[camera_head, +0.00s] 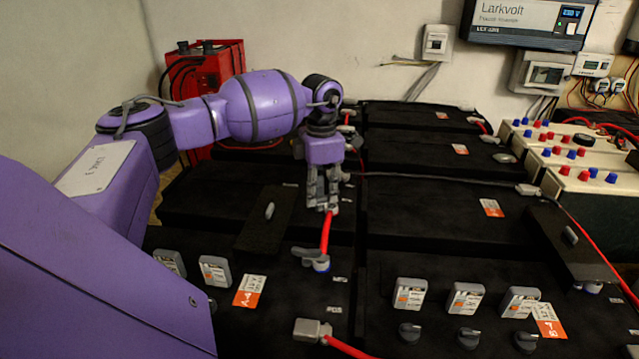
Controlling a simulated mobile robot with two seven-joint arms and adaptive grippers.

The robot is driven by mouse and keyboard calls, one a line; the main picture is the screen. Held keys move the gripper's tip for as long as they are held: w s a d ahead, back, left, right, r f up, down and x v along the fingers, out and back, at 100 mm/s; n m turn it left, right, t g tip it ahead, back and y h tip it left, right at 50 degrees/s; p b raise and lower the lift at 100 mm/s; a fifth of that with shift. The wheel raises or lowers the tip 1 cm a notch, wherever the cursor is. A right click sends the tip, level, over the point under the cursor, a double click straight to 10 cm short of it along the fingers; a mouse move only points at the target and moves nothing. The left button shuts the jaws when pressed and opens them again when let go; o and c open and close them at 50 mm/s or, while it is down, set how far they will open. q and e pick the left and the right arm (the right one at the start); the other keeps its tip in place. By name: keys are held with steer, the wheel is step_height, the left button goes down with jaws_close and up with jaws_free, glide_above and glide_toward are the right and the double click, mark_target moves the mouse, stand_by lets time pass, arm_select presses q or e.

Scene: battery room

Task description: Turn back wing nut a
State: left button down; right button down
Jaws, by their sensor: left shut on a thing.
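My left gripper (324,198) reaches down from above onto a battery terminal at the upper end of a short red cable (326,232). Its fingers are shut on a small grey piece there, which looks like wing nut a. The fingers hide most of it, so its turn angle cannot be told. The cable's lower end meets a grey lug with a blue base (318,264) on the nearer black battery. My right gripper is not in view.
Black batteries (430,206) fill the middle. Grey labelled blocks (410,293) and dark knobs (410,333) stand in front. A dark raised cover (264,222) lies left of the gripper. A red box (212,75) stands behind my arm. A beige terminal unit (560,165) is at right.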

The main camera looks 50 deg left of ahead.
mark_target(321, 198)
arm_select(q)
steer(key=m, duration=0.3)
steer(key=shift+r+p, duration=0.15)
steer(key=shift+p, duration=0.25)
steer(key=shift+m, duration=0.9)
steer(key=shift+d, duration=0.1)
steer(key=c, duration=1.8)
jaws_free()
steer(key=shift+c, duration=0.2)
step_height(321, 198, up, 12)
